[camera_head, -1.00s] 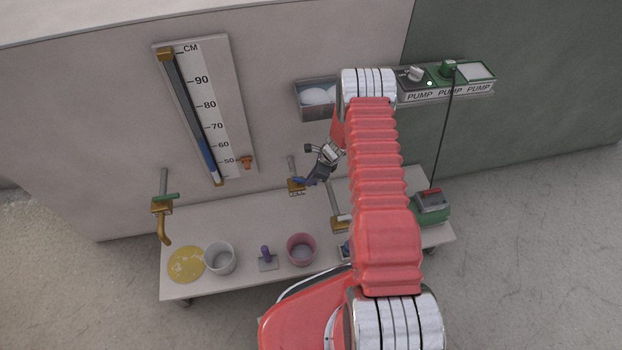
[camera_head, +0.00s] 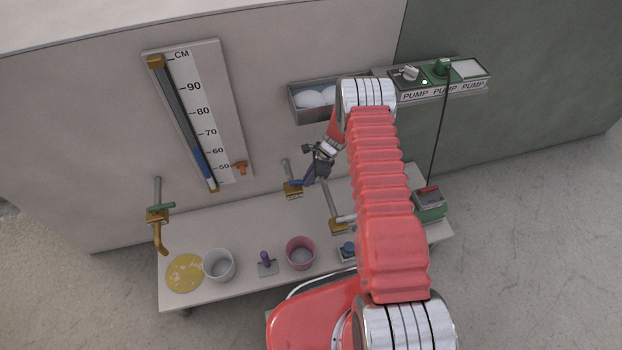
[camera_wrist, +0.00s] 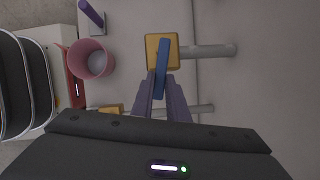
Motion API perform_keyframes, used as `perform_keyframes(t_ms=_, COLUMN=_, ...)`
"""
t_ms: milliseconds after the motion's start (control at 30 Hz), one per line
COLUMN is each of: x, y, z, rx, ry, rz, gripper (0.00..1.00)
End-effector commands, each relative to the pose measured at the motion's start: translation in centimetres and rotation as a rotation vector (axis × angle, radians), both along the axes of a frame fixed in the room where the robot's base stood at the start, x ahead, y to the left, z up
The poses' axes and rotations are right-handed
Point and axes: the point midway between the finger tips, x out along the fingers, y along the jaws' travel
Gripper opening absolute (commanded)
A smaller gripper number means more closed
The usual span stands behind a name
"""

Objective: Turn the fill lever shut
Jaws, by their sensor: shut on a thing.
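A blue lever (camera_head: 297,183) sits on a brass valve block (camera_head: 292,194) on a grey pipe coming from the wall, above the bench. In the wrist view the blue lever (camera_wrist: 161,64) runs nearly upright in the picture across the square brass block (camera_wrist: 152,50). My gripper (camera_head: 305,181) reaches it from the right. Its purple fingers (camera_wrist: 162,82) are shut on the lever's near end, one on each side. A tall gauge (camera_head: 195,115) on the wall shows a blue column in its lower part.
A second brass valve (camera_head: 339,227) is close by at the lower right. A green-handled tap (camera_head: 157,216) hangs at the left. The bench holds a grey cup (camera_head: 219,265), a pink cup (camera_head: 300,253) and a purple-handled piece (camera_head: 265,260). A pump panel (camera_head: 440,91) is at the upper right.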

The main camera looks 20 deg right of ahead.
Motion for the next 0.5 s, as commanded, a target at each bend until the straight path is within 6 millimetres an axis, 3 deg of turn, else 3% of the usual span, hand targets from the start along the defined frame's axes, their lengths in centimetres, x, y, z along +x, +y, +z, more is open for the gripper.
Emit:
perform_keyframes(t_ms=267, x=0.33, y=0.18, z=0.12, rx=0.000, ry=-0.006, rz=-0.002, gripper=0.00)
perform_keyframes(t_ms=300, x=0.34, y=0.17, z=0.13, rx=0.000, ry=-0.006, rz=-0.002, gripper=0.17)
perform_keyframes(t_ms=500, x=0.21, y=0.14, z=0.07, rx=-0.001, ry=-0.003, rz=0.000, gripper=0.31)
